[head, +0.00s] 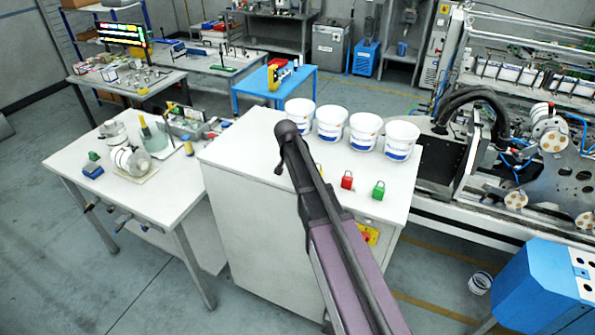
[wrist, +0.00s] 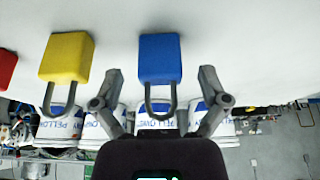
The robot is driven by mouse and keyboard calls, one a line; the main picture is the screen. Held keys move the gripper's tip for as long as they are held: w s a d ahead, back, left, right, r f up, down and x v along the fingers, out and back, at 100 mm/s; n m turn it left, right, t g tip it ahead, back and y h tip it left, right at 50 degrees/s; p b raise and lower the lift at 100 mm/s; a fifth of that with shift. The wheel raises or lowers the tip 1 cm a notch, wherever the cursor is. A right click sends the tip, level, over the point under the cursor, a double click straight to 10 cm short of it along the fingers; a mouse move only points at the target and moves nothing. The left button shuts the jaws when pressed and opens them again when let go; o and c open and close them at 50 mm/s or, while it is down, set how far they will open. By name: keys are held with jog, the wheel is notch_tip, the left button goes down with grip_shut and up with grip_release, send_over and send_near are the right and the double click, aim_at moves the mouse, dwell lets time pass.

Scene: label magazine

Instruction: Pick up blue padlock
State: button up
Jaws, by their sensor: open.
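The blue padlock (wrist: 160,58) shows in the middle of the wrist view, with its shackle pointing down in the picture. My gripper (wrist: 160,82) is open, with one finger to each side of the padlock and a visible gap on both sides. Nothing is held. How far the fingers reach along the padlock's depth is hard to tell. In the head view my arm covers the place where the blue padlock would show, so it is hidden there.
A yellow padlock (wrist: 68,58) stands left of the blue one in the wrist view. A red padlock (head: 347,180) and a green padlock (head: 378,190) stand on the white cabinet top (head: 245,150). Several white buckets (head: 364,132) line its back edge.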

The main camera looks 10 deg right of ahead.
jog(key=shift+w+d+f+b, duration=0.2)
jog(key=shift+f+b, duration=0.15)
jog(key=shift+f, duration=0.2)
jog(key=shift+c, duration=0.2)
jog(key=shift+a, duration=0.1)
jog(key=c, duration=1.3)
